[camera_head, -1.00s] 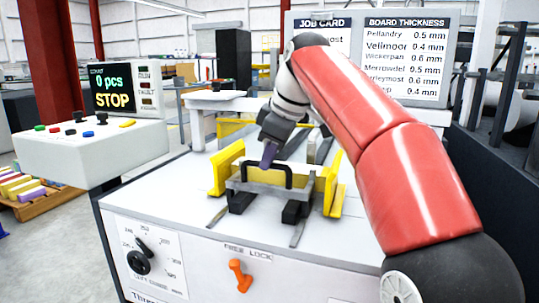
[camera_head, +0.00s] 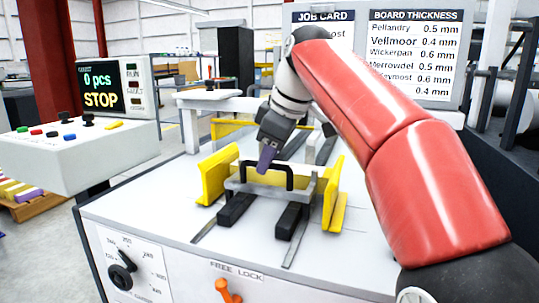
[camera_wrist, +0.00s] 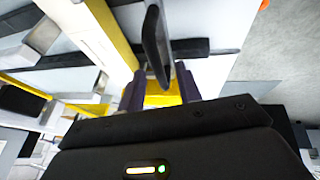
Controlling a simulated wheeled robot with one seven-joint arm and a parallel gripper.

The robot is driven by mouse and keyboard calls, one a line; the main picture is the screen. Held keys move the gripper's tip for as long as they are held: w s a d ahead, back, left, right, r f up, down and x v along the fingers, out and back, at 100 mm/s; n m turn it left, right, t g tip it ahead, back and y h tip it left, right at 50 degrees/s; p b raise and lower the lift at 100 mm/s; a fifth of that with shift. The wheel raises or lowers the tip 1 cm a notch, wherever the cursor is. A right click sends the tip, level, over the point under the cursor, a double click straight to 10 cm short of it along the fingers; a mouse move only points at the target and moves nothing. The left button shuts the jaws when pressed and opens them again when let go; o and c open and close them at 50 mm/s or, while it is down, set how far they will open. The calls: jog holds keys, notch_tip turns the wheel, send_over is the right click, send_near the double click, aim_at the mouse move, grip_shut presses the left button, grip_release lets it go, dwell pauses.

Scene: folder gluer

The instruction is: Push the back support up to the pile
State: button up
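The back support is a grey crosspiece (camera_head: 240,187) with a black arched handle (camera_head: 289,176), set between two yellow upright guides on the machine's white top. My gripper (camera_head: 266,160) reaches down from behind, its purple fingers at the handle's top bar. In the wrist view the fingers (camera_wrist: 160,92) stand apart, one on each side of the black handle (camera_wrist: 156,45). Gaps show between handle and fingers, so my gripper looks open around it. I cannot make out a pile clearly; the arm and gripper cover part of the area behind the support.
The left yellow guide (camera_head: 217,174) and right yellow guide (camera_head: 334,194) flank the support closely. Black blocks (camera_head: 236,208) and slots lie in front. An orange lever (camera_head: 228,291) is on the front panel, and a control box (camera_head: 75,150) stands at left.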

jog(key=p+v, duration=0.1)
jog(key=v, duration=0.6)
jog(key=shift+r, duration=0.4)
jog(key=shift+s+d, duration=0.1)
jog(key=shift+s, duration=0.05)
